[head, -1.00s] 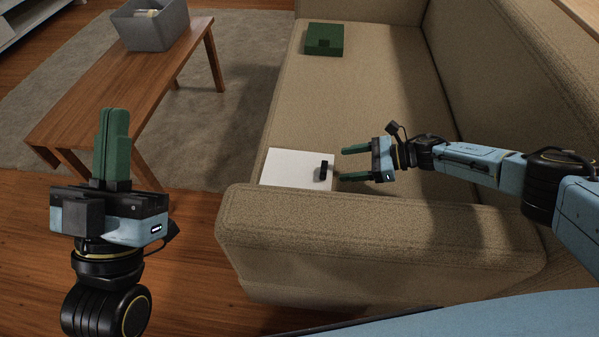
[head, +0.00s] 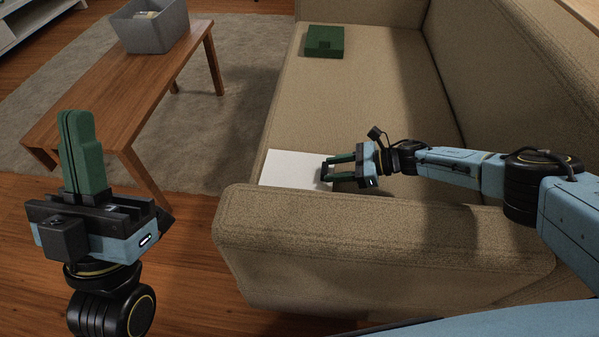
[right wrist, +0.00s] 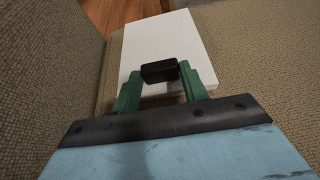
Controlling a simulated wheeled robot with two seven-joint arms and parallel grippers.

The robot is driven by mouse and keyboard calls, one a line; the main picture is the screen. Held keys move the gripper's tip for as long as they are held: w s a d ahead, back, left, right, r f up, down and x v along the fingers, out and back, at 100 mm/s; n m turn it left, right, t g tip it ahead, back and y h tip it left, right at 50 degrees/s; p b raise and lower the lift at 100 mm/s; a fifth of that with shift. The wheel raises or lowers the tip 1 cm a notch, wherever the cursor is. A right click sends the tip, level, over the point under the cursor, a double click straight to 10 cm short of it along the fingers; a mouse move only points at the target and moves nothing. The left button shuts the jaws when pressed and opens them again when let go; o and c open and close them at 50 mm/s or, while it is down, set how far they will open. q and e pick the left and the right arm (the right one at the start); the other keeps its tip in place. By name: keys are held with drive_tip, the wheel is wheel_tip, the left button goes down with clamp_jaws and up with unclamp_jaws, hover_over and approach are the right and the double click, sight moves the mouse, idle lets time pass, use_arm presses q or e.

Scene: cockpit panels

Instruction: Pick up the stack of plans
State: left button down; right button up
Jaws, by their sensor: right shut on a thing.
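The stack of plans (head: 290,168) is a flat white block lying on the sofa seat, just behind the near armrest. A small black clip (head: 326,172) is at its right edge. My right gripper (head: 334,170) reaches in from the right and is shut on the black clip. In the right wrist view the clip (right wrist: 159,71) sits between the two green fingertips, with the white stack (right wrist: 190,36) beyond it. Whether the stack is lifted off the seat is not clear. My left gripper (head: 77,125) points upward at the left, its green fingers together, empty and far from the stack.
The beige sofa armrest (head: 380,225) stands close in front of the stack, and the backrest (head: 500,90) is at the right. A green box (head: 324,41) lies on the far seat. A wooden table (head: 110,85) with a grey bin (head: 150,30) stands left.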

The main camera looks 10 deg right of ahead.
drive_tip(key=shift+c, duration=1.1)
drive_tip(key=shift+r, duration=0.15)
